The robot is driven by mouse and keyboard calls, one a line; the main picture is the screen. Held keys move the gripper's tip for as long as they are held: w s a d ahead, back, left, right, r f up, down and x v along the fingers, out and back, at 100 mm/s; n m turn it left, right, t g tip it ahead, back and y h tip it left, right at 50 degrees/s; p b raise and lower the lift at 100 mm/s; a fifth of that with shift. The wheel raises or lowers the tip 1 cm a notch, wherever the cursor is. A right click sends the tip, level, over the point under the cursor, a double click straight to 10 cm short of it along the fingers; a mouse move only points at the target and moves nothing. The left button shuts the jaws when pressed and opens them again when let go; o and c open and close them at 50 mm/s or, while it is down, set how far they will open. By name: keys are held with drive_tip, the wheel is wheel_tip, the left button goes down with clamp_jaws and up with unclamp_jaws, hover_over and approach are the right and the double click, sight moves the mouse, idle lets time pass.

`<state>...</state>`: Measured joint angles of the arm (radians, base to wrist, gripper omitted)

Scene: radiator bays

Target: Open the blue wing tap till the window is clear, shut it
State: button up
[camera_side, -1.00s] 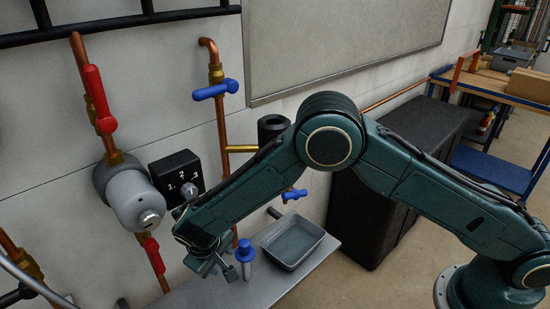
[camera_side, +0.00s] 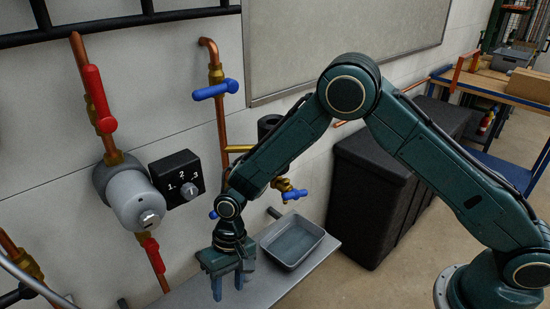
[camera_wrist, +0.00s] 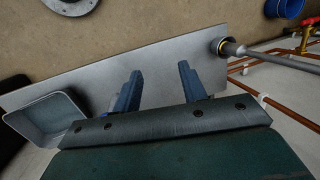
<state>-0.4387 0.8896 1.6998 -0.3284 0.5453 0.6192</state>
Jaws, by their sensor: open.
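A small blue wing tap (camera_side: 294,194) sits on a brass fitting above the tray, at the right of the copper pipework. My forearm passes close in front of that fitting. A larger blue lever tap (camera_side: 215,90) is higher up on the copper pipe. My gripper (camera_side: 230,287) points down over the metal shelf, left of the grey tray (camera_side: 319,240) and apart from both taps. Its blue fingers are open and empty, which the wrist view also shows (camera_wrist: 158,88). A small blue patch beside my wrist is mostly hidden. I cannot make out a window.
A grey valve body (camera_side: 132,200) with red levers and a black numbered dial box (camera_side: 176,178) are on the wall at left. The metal shelf (camera_wrist: 165,55) is clear around the fingers. A large black box (camera_side: 372,200) stands at right.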

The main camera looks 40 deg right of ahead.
drive_tip(key=w+d+f+m+y, duration=0.1)
drive_tip(key=d+f+m+y, duration=0.15)
drive_tip(key=d, duration=0.85)
drive_tip(key=m+t+y, duration=0.5)
drive_tip(key=m+t, duration=0.8)
drive_tip(key=m, duration=0.2)
approach(294, 195)
drive_tip(key=v, duration=0.2)
drive_tip(key=shift+s+d+r, duration=0.15)
drive_tip(key=shift+d, duration=0.1)
drive_tip(key=shift+n, duration=0.25)
drive_tip(key=shift+x, duration=6.95)
drive_tip(key=shift+s, duration=0.1)
clamp_jaws()
